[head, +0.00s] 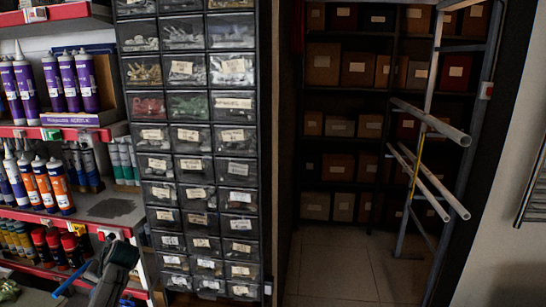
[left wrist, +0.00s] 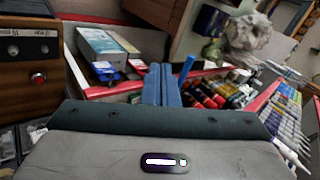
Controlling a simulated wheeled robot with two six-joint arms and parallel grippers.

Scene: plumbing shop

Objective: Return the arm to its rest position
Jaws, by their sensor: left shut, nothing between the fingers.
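My left gripper (head: 58,292) shows at the lower left of the head view, in front of the red-edged shelves. Its grey wrist and a blue finger are visible, with the finger pointing down and left. In the left wrist view the two blue fingers of my left gripper (left wrist: 162,84) lie side by side, shut with nothing between them. My right arm and gripper are in neither view.
Red-edged shelves (head: 62,128) hold purple and orange tubes and spray cans close to my left gripper. A drawer cabinet (head: 190,150) stands to their right. Beyond it are an open doorway with boxes, a metal pipe rack (head: 430,160) and clear tiled floor (head: 335,265).

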